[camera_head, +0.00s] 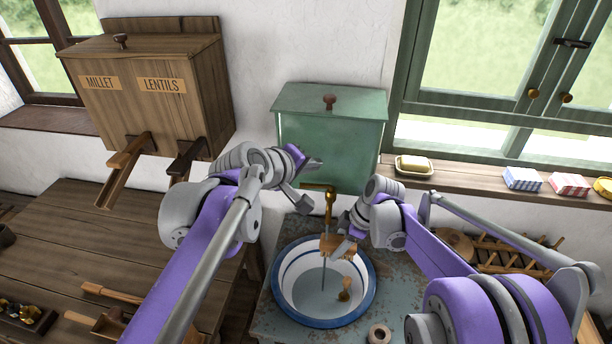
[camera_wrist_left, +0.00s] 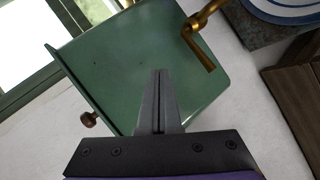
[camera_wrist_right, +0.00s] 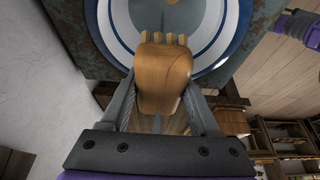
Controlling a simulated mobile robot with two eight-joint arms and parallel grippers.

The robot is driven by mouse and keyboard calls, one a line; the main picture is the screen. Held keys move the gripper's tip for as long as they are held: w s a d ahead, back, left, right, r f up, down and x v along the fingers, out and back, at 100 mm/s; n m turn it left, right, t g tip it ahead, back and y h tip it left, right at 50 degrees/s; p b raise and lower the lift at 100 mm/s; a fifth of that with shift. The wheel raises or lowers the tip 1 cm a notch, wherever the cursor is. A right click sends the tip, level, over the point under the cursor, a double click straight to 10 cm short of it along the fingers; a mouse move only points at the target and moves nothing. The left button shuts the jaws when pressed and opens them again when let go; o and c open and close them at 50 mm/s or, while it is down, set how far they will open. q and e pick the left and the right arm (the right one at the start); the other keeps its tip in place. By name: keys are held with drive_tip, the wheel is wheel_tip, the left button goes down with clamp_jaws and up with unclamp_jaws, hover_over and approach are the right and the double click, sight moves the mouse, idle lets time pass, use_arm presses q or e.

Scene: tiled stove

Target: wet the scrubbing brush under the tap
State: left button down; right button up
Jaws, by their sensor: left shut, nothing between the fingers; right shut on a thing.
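The wooden scrubbing brush (camera_head: 338,246) is above the basin (camera_head: 280,296), below the brass tap (camera_head: 330,204). My right gripper (camera_head: 345,243) is shut on the brush. In the right wrist view the brush (camera_wrist_right: 165,78) sits between the fingers, its pale bristle tufts toward the basin. A thin grey vertical streak below the brush looks like running water; whether it wets the brush I cannot tell. My left gripper (camera_head: 314,164) is shut and empty in front of the green tank (camera_head: 300,140). In the left wrist view its fingers (camera_wrist_left: 160,78) are beside the tap handle (camera_wrist_left: 205,48), apart from it.
A wooden millet and lentils bin (camera_head: 140,95) hangs at the left above a wooden table (camera_head: 60,235). The windowsill (camera_head: 455,180) holds a soap dish (camera_head: 413,166) and small boxes. A small gold-brown shape shows in the basin, perhaps a reflection.

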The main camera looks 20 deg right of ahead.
use_arm(q)
drive_tip(key=w+r+m+y, duration=0.1)
drive_tip(key=w+d+r+m+g+y, duration=0.1)
drive_tip(key=shift+w+d+m+g, duration=0.15)
drive_tip(key=shift+m+g, duration=0.15)
drive_tip(key=shift+m, duration=0.1)
drive_tip(key=shift+w+r+m+g+y, duration=0.1)
drive_tip(key=shift+r+m+g+y, duration=0.2)
drive_tip(key=shift+m+y, duration=0.25)
drive_tip(key=shift+w+r+m+g+y, duration=0.1)
drive_tip(key=shift+r+m+g+y, duration=0.2)
drive_tip(key=shift+y, duration=0.35)
drive_tip(key=shift+s+a+r+m+y, duration=0.1)
drive_tip(key=shift+s+m+y, duration=0.1)
drive_tip(key=shift+m+y, duration=0.25)
drive_tip(key=shift+s+a+m+y, duration=0.15)
drive_tip(key=shift+m+y, duration=0.15)
drive_tip(key=shift+y, duration=0.25)
wheel_tip(320, 180, down, 9)
drive_tip(key=w+y, duration=0.1)
drive_tip(key=w, duration=0.1)
drive_tip(key=shift+a+m+y, duration=0.15)
drive_tip(key=shift+m+y, duration=0.25)
drive_tip(key=shift+s+a, duration=0.2)
drive_tip(key=shift+s, duration=0.35)
